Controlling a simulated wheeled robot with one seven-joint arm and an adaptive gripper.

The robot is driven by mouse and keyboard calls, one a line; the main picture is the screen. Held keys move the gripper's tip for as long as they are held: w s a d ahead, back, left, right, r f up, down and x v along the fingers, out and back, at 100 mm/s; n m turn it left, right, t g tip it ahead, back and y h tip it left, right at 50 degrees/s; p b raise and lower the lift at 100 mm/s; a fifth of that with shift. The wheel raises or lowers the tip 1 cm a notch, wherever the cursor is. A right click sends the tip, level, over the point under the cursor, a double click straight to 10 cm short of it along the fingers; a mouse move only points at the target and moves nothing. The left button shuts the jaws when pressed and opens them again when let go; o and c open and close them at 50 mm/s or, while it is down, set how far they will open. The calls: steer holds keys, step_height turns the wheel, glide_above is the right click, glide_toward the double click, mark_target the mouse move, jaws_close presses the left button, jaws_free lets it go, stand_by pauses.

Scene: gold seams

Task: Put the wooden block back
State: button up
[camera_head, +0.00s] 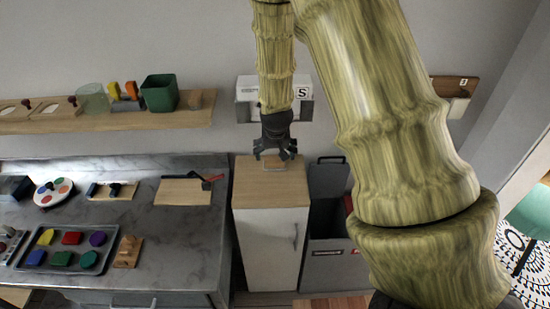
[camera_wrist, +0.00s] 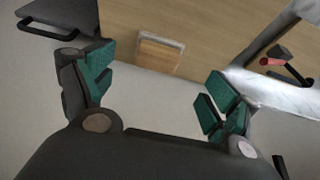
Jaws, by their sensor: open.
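A small square wooden piece (camera_wrist: 160,52), which looks like the wooden block, is on the cabinet's wood top (camera_head: 250,185). In the wrist view it shows just beyond the space between my fingers. In the head view a pale patch shows just under the fingertips, mostly hidden by my gripper (camera_head: 275,156). My gripper points down above the cabinet top, with its green-padded fingers (camera_wrist: 157,92) spread wide and nothing between them. I cannot tell the exact gap between fingertips and block.
The marble counter (camera_head: 180,235) holds a tray of coloured pieces (camera_head: 30,268). An open grey bin (camera_head: 326,235) stands right of the cabinet.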

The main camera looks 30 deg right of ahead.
steer(key=shift+v, duration=1.35)
steer(key=shift+s+f, duration=0.1)
